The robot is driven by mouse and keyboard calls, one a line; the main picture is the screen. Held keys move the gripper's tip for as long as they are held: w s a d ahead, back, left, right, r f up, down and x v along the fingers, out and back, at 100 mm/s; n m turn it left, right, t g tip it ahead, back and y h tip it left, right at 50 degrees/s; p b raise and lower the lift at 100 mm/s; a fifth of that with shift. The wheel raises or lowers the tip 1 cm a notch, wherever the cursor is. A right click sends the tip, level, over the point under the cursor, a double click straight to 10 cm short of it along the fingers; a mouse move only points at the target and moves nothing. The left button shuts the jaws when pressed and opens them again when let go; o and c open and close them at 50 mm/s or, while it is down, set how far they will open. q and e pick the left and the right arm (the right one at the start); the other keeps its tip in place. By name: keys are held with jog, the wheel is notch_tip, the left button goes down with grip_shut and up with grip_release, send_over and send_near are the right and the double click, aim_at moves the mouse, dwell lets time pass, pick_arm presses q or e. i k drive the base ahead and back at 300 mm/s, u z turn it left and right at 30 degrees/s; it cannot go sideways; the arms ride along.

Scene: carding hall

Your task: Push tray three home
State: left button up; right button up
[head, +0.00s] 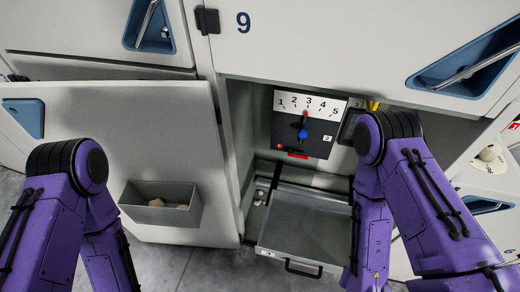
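A grey metal tray (306,228) is pulled out of the bottom of the open cabinet bay and juts toward me. It has a black handle (303,269) at its front edge, and the part of its bed that I see looks empty. My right arm covers its right edge. Above it, a dark selector panel (318,146) carries a scale from 1 to 5, and its red pointer (304,120) stands at 3. No number shows on the tray itself. Both my arms reach down past the lower edge of the head view, so neither gripper shows.
A grey door (150,110) stands open on the left, with a small bin (160,207) of lumps on it. A cabinet front marked 9 (400,35) hangs above the bay. Grey floor (205,270) shows left of the tray.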

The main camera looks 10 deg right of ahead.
aim_at(314, 233)
jog(key=k, duration=1.05)
jog(key=z, duration=0.1)
jog(key=i, duration=0.6)
jog(key=z, duration=1.5)
jog(key=k, duration=0.35)
jog(key=u, duration=0.3)
